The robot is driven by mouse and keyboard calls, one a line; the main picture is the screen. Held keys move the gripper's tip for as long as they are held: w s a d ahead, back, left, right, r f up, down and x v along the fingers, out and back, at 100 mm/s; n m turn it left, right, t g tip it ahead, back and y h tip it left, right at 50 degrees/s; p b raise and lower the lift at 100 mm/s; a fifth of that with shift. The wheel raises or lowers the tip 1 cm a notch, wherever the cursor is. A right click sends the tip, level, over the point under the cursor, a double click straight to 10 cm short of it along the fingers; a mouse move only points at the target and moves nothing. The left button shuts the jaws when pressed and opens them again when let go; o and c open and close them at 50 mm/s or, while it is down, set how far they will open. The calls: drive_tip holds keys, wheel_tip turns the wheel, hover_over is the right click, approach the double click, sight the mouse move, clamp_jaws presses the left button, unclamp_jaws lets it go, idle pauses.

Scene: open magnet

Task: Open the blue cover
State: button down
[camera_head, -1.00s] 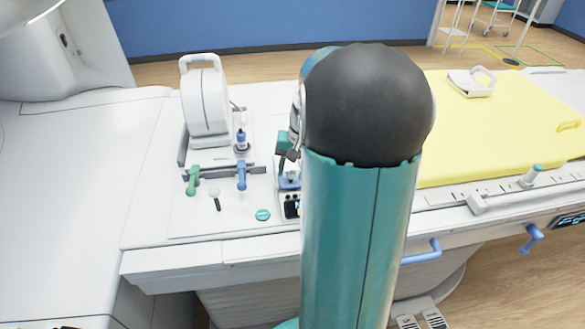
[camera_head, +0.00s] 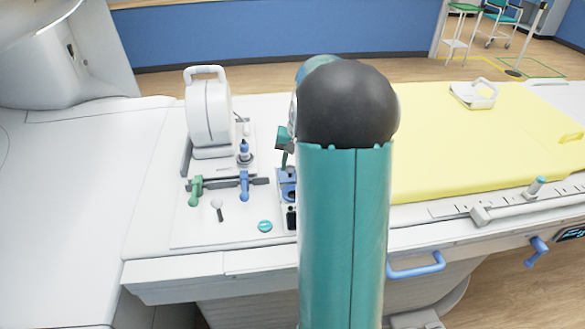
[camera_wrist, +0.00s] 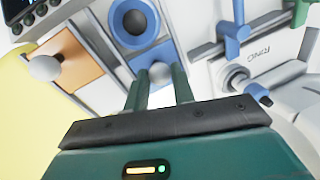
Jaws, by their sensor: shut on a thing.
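The blue cover (camera_wrist: 152,53) lies at the top centre of the wrist view, with a blue ring around a dark round centre and a pale ball knob (camera_wrist: 160,72) at its near end. My gripper (camera_wrist: 160,88) is shut on this knob, one finger on each side. In the head view, part of the blue cover (camera_head: 287,180) shows at the left edge of my arm. My arm hides the rest of it and most of my gripper there.
An orange cover (camera_wrist: 82,62) with a white ball knob is beside the blue one. Blue (camera_head: 244,184) and green (camera_head: 196,190) handles and a white upright housing (camera_head: 209,112) stand left of my arm. A yellow mattress (camera_head: 470,150) lies to the right.

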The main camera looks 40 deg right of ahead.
drive_tip(key=c, duration=1.2)
unclamp_jaws()
drive_tip(key=shift+r, duration=0.1)
drive_tip(key=r, duration=0.4)
drive_tip(key=s+d+r, duration=0.1)
drive_tip(key=r, duration=0.4)
drive_tip(key=s+r, duration=0.1)
drive_tip(key=r, duration=0.3)
drive_tip(key=shift+d+r, duration=0.2)
drive_tip(key=shift+d, duration=0.2)
